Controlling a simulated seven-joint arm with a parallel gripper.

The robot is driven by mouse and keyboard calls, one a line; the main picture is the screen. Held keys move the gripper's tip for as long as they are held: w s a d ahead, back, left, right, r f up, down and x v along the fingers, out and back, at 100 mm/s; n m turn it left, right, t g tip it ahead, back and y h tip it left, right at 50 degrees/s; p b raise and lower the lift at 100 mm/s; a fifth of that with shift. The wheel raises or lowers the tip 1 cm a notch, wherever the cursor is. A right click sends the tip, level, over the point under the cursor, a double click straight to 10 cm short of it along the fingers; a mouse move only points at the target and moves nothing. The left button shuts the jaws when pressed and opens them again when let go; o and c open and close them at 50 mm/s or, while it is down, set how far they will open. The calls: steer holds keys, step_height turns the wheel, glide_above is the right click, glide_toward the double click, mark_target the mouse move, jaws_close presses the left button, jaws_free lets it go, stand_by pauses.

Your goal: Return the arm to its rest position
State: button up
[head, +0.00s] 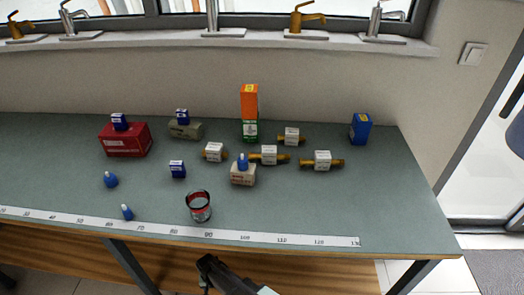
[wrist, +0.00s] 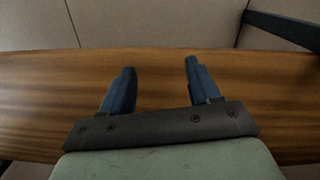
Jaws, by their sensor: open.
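My gripper (head: 207,264) shows at the bottom middle of the head view, low in front of the table's front edge and apart from the things on the table. In the wrist view its two dark blue fingers (wrist: 158,80) stand apart with nothing between them. Behind the fingers in that view is a brown wooden panel (wrist: 50,85), which looks like the front board under the tabletop. Most of my arm is outside the head view.
The grey-green table (head: 310,205) bears a measuring strip (head: 180,228) along its front edge. The table's right front is clear.

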steer(key=s+d+m+g+h, duration=0.1)
steer(key=s+d, duration=0.1)
steer(key=d, duration=1)
steer(key=s+d+g, duration=0.2)
steer(key=d, duration=1)
steer(key=s+d+r+m+g+y, duration=0.1)
steer(key=s+d+r+g, duration=0.2)
steer(key=s+d, duration=1.1)
step_height(320, 180, up, 2)
steer(key=shift+s+d+r, duration=0.15)
steer(key=shift+s+d, duration=0.1)
steer(key=shift+d, duration=0.9)
